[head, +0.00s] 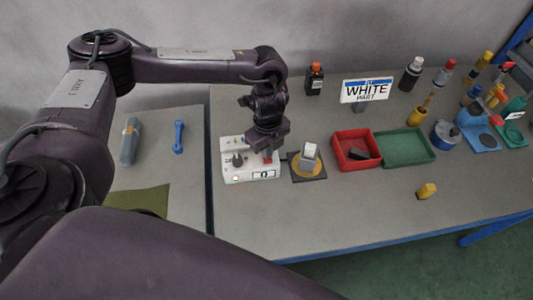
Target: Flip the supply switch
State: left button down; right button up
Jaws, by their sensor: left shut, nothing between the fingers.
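The supply unit is a white box (236,176) with a dark knob, a red part and a small label on its front, standing near the left end of the grey table. My left gripper (267,154) is shut and empty, pointing down over the right part of the box, close to the red part (268,161). The gripper hides part of the box top, and I cannot tell whether the fingertips touch it. Which way the switch is set is too small to tell. My right gripper is not in view.
Right of the box, a light grey block (308,152) stands on a dark plate with a yellow disc. A yellow block (427,190) lies near the front edge.

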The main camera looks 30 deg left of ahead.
pick_arm(q)
jog(key=shift+f+b, duration=0.7)
jog(key=shift+f, duration=0.3)
dwell(0.5)
jog(key=shift+s, duration=0.1)
notch_tip(320, 180, up, 2)
jog(key=shift+r+p, duration=0.15)
jog(key=shift+p, duration=1.1)
notch_tip(320, 180, up, 5)
jog(key=p, duration=0.4)
jog(key=shift+f, duration=0.2)
